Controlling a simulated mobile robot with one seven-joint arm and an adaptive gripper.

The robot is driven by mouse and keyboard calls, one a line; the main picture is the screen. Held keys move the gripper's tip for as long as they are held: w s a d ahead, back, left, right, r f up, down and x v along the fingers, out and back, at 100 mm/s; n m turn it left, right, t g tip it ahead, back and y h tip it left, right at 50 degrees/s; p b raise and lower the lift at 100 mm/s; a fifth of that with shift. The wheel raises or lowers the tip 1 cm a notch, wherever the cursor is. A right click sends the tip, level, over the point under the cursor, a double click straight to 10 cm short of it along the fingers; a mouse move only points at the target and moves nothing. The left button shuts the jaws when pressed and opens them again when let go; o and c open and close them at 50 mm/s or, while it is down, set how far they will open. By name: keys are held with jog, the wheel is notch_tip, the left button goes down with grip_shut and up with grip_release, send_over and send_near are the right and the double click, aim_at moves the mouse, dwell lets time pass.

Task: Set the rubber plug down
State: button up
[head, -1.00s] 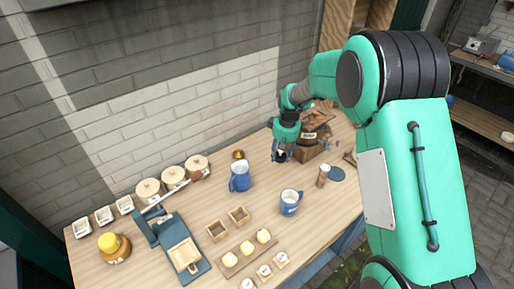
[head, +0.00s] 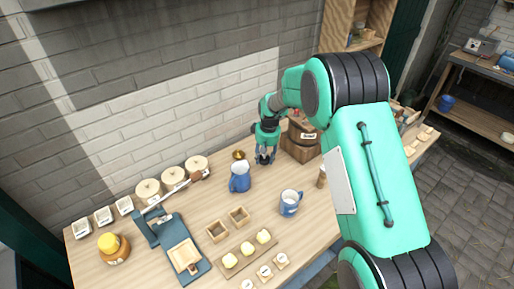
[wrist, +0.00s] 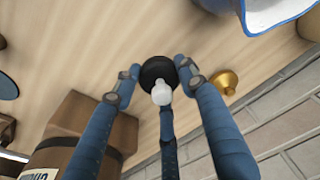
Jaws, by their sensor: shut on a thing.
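The rubber plug (wrist: 157,72) is a round black disc with a pale knob in the wrist view. My gripper (wrist: 160,84) is shut on it, its blue fingers around the plug. In the head view my gripper (head: 265,158) points down over the wooden table (head: 262,182), between the blue jug and the wooden box. The plug can hardly be made out there, dark between the fingertips. I cannot tell whether the plug touches the table or hangs just above it.
The blue jug (head: 240,177) and a small brass piece (head: 238,154) stand left of my gripper. A labelled wooden box (head: 301,140) stands close on the right. The brick wall (head: 218,100) is behind. A blue mug (head: 290,202) stands in front; bare table lies between.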

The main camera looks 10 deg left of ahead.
jog(key=shift+w, duration=0.15)
jog(key=w+a, duration=0.1)
jog(key=w, duration=0.4)
jog(key=w+a+f+b, duration=0.1)
jog(key=w+a, duration=0.1)
jog(key=w, duration=0.3)
jog(key=w+a, duration=0.2)
jog(key=w, duration=0.2)
jog(key=shift+w+a+f+b, duration=0.15)
jog(key=shift+w+f+b, duration=0.15)
jog(key=shift+w+b, duration=0.1)
jog(key=shift+f, duration=0.1)
jog(key=shift+f+b, duration=0.35)
jog(key=shift+f, duration=1.3)
jog(key=o, duration=1.2)
jog(key=shift+f, duration=0.1)
jog(key=shift+c, duration=0.2)
